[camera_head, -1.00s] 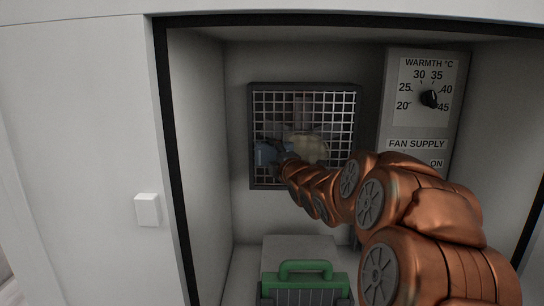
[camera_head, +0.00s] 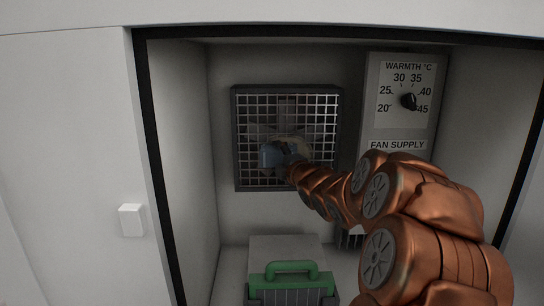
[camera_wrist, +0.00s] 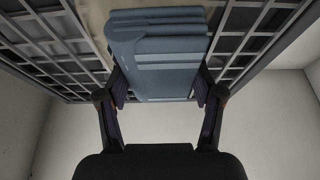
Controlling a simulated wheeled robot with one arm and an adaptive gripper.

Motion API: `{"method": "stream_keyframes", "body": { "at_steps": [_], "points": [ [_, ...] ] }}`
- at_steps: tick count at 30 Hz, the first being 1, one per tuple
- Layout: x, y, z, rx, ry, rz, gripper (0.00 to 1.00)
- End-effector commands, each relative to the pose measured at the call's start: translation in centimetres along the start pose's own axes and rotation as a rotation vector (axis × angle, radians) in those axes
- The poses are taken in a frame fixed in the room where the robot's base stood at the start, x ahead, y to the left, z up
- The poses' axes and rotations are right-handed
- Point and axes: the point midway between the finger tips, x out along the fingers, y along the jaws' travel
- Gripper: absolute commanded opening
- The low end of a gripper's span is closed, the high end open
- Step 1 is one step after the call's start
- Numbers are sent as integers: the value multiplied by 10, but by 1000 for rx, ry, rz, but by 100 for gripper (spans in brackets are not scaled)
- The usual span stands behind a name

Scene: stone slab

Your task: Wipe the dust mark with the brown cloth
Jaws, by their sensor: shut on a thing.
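My gripper (camera_wrist: 160,90) is shut on a folded blue-grey cloth (camera_wrist: 160,52); no brown cloth shows. In the head view, the cloth (camera_head: 274,156) is at the front of a dark-framed wire grille (camera_head: 236,140), near its middle. A dull tan dust mark (camera_head: 297,148) shows on the grille, partly hidden behind the cloth and my gripper. In the wrist view, part of the tan mark (camera_wrist: 93,14) shows at the cloth's upper left. The cloth appears to be against the grille, but exact contact cannot be told.
A warmth dial panel (camera_head: 408,100) with a fan supply label stands right of the grille. A grey box with a green handle (camera_head: 290,268) sits below. The recess has a dark frame (camera_head: 150,150) on its left, with a small white switch (camera_head: 131,220) outside.

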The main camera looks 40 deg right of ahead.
Motion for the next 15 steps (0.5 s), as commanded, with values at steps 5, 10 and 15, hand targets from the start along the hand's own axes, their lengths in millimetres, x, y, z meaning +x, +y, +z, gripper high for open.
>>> {"method": "stream_keyframes", "body": {
  "at_steps": [5,10,15],
  "points": [
    [-2,0,5,1,-2,-1,39],
    [-6,1,14,2,-4,-2,39],
    [-11,1,25,2,-4,-2,39]
  ]
}}
